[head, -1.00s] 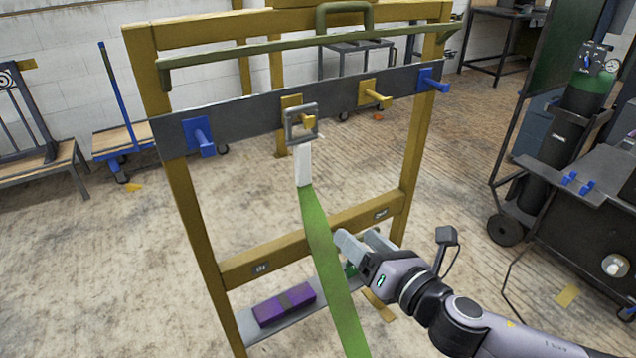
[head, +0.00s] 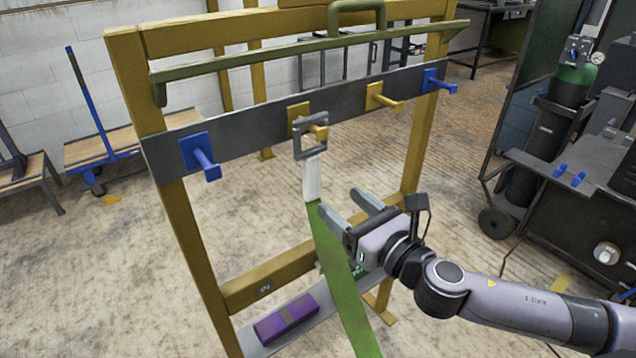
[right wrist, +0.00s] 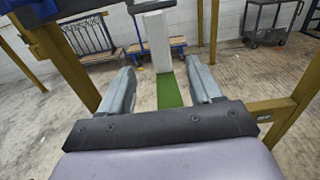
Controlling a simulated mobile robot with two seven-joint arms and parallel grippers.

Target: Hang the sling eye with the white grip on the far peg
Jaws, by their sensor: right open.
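The sling has a grey metal eye (head: 311,136), a white grip (head: 312,178) below it and a green strap (head: 343,290) hanging down. The eye is at the left yellow peg (head: 319,132), whose tip shows through its opening. The right blue peg (head: 440,84) is at the far end of the rail, with the other yellow peg (head: 384,96) before it. My right gripper (head: 347,205) is open, its fingertips just right of and below the white grip. In the right wrist view the white grip (right wrist: 157,42) stands between and beyond the fingers. My left gripper is out of view.
A left blue peg (head: 204,160) is on the same dark rail (head: 250,132) of the yellow frame (head: 185,240). A green bar (head: 280,56) runs above the pegs. A purple block (head: 286,318) lies on the low shelf. A black cart (head: 590,185) stands at right.

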